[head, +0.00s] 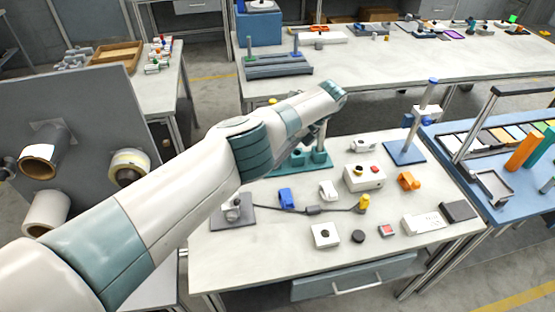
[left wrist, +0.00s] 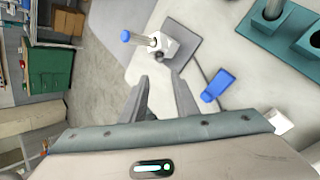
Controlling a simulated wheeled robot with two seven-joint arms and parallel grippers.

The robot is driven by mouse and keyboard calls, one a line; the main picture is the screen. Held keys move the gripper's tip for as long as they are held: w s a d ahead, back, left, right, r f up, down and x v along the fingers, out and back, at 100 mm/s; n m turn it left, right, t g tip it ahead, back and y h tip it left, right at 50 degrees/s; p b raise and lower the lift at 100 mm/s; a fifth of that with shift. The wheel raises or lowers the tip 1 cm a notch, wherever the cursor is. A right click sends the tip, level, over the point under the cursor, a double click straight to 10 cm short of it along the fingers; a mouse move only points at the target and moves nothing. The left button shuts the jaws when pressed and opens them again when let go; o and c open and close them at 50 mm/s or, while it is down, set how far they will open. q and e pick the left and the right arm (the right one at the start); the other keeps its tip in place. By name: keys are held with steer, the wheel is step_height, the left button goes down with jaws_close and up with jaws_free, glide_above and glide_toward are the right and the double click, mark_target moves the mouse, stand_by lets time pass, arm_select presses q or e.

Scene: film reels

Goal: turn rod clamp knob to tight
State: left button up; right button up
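A rod clamp stand with a flat grey base (head: 246,222) stands at the table's left end; my left arm hides its upper part in the head view. In the left wrist view, its grey base (left wrist: 184,50) carries a whitish clamp block (left wrist: 168,42) and a rod with a blue cap (left wrist: 125,36). A small dark knob (left wrist: 159,57) shows on the block's near side. My left gripper (left wrist: 160,77) is open and empty, its fingertips pointing toward the knob and apart from it. In the head view my arm mostly hides this gripper. My right gripper is not in view.
A blue clip (left wrist: 218,84) lies beside the stand, and a dark cable runs from its base. A teal base with posts (head: 322,158) stands behind. A white button box (head: 364,178) and several small parts occupy the table's middle and right.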

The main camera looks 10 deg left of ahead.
arm_select(q)
steer(key=shift+w+d+r, duration=0.2)
steer(key=shift+d+r, duration=0.15)
steer(key=shift+r, duration=0.15)
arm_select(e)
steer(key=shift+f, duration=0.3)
arm_select(q)
steer(key=shift+s+f, duration=0.1)
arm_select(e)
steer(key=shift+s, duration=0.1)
